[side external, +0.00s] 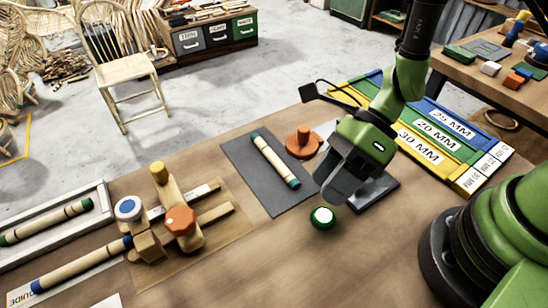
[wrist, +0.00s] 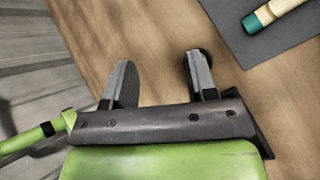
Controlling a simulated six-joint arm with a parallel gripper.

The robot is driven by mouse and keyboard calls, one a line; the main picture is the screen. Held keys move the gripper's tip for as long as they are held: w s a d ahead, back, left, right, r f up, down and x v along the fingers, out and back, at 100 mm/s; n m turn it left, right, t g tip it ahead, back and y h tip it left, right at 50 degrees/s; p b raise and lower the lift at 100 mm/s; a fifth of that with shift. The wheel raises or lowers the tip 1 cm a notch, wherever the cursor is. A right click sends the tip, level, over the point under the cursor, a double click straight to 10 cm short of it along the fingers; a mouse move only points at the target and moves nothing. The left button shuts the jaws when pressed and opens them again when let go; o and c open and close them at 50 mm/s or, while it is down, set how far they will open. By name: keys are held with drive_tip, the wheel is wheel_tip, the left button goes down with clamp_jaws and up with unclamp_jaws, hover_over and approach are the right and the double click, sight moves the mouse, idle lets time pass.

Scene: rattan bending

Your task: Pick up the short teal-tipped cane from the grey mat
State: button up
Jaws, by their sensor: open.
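The short teal-tipped cane (side external: 275,160) lies on the grey mat (side external: 253,176), with a dark teal tip at each end. In the wrist view one teal end of the cane (wrist: 271,14) shows at the top right on the mat (wrist: 272,42); the rest is cut off. My gripper (side external: 330,192) is above the table to the right of the mat in the side view, apart from the cane. In the wrist view my gripper (wrist: 160,75) has its two fingers spread with only bare table between them.
An orange knobbed piece (side external: 303,142) stands right of the mat. A green-rimmed white button (side external: 322,217) sits below my gripper. A wooden bending jig (side external: 172,222) and another cane (side external: 82,264) are at left. Colored size trays (side external: 430,130) lie at right.

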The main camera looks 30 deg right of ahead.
drive_tip(key=n, duration=0.2)
drive_tip(key=w+a+n+g, duration=0.1)
drive_tip(key=n, duration=0.1)
drive_tip(key=w+n+g+h, duration=0.2)
drive_tip(key=w+n+h, duration=0.2)
drive_tip(key=n, duration=0.8)
drive_tip(key=n+t+h, duration=0.4)
drive_tip(key=n+h, duration=0.1)
drive_tip(key=n, duration=0.5)
approach(273, 155)
drive_tip(key=shift+s+a+f, duration=0.15)
drive_tip(key=shift+s+f, duration=0.15)
drive_tip(key=shift+s, duration=0.2)
wheel_tip(273, 155, down, 3)
drive_tip(key=shift+f, duration=0.2)
drive_tip(key=shift+w+f, duration=0.2)
drive_tip(key=shift+f, duration=0.7)
drive_tip(key=shift+w+f, duration=0.2)
drive_tip(key=shift+f, duration=0.75)
drive_tip(key=shift+w+f, duration=0.2)
drive_tip(key=shift+f, duration=0.7)
